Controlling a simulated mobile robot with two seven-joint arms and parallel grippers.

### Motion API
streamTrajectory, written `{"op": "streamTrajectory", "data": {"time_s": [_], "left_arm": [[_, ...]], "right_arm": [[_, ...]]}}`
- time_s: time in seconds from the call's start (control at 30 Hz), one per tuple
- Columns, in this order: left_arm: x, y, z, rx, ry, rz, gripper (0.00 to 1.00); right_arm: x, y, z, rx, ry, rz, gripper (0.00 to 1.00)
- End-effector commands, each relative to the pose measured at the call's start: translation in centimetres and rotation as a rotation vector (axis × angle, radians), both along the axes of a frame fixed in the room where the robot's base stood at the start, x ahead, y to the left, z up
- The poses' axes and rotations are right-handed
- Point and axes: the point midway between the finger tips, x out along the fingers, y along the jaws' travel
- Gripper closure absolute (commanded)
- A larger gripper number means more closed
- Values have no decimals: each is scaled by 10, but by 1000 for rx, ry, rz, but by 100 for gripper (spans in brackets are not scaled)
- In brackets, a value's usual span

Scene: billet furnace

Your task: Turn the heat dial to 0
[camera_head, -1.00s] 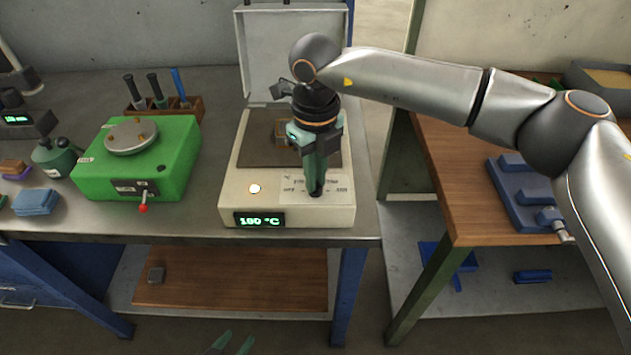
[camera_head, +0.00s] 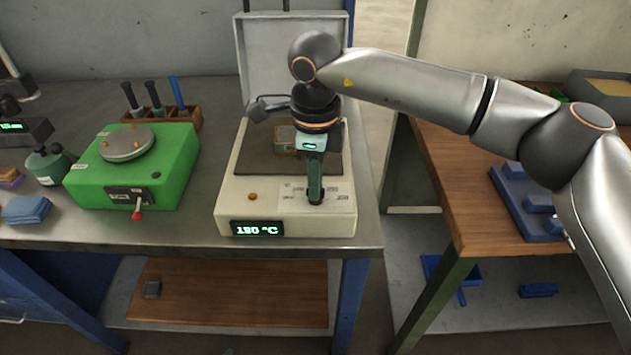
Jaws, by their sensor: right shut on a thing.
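The heat dial is hidden behind my right gripper (camera_head: 315,196), which is shut on it at the front right of the cream furnace (camera_head: 232,190). The gripper points down onto the printed scale plate (camera_head: 340,198), whose marks are too small to read surely. A small round orange-brown lamp (camera_head: 252,197) sits left of the plate. My left gripper does not show clearly.
The furnace's grey lid (camera_head: 290,50) stands open behind it, and a small block (camera_head: 285,138) lies inside on the dark bed. A green machine (camera_head: 165,170) with a red-knobbed lever is at left. A wooden bench (camera_head: 465,190) stands at right, across a gap.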

Motion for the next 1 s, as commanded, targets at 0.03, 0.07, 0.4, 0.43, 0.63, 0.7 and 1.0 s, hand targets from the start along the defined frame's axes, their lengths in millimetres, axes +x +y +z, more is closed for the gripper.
{"op": "streamTrajectory", "data": {"time_s": [0.03, 0.07, 0.4, 0.43, 0.63, 0.7, 1.0], "left_arm": [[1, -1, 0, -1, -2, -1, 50], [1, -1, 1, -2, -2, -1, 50], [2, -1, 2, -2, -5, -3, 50], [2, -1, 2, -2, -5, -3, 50], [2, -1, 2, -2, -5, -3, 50], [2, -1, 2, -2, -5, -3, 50], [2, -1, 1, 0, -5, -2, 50]], "right_arm": [[1, 0, 1, 1, -2, 9, 100], [1, 0, 1, 1, -2, 13, 100], [1, 0, 1, 1, -2, 29, 100], [1, 0, 1, 1, -2, 29, 100], [0, 0, 1, 1, -2, 28, 79], [0, 0, 1, 1, -2, 28, 71], [0, 0, 0, 1, -1, 27, 57]]}}
